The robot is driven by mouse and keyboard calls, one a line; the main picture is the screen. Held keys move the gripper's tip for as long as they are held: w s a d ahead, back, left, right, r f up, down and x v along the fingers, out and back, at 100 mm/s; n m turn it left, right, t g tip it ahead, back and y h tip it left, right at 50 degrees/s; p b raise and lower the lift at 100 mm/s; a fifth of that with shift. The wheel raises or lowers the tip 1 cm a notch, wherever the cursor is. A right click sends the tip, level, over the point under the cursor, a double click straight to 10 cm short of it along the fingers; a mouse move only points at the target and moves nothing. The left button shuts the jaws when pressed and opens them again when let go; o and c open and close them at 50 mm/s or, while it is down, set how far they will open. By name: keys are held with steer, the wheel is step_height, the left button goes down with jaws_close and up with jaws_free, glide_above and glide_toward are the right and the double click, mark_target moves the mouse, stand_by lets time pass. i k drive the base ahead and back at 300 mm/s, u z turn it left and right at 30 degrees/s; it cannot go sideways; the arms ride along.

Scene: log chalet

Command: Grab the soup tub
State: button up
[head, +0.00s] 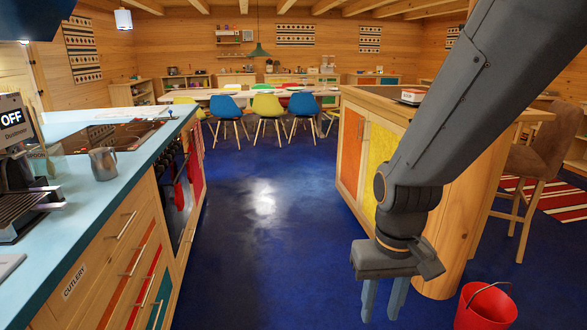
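No tub plainly marked as soup shows in the head view. A small, low white container with a reddish band (412,96) sits on top of the wooden island at the right, near its back edge; it is too small to tell whether it is the soup tub. My gripper (383,304) hangs downward in front of the island, well below and nearer than that container. Its two bluish fingers are apart with floor showing between them, and nothing is seen in them. The fingertips run close to the lower edge of the picture.
The wooden island (350,155) stands to the right, partly hidden by my arm. A red bucket (487,308) is on the floor at lower right. A blue counter (110,170) with a metal pitcher (103,164) runs along the left. Blue floor (265,230) between is clear, with chairs beyond.

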mark_target(412, 95)
steer(key=u, duration=0.25)
steer(key=i, duration=1.75)
steer(key=z, duration=0.8)
steer(key=i, duration=1.3)
steer(key=z, duration=0.9)
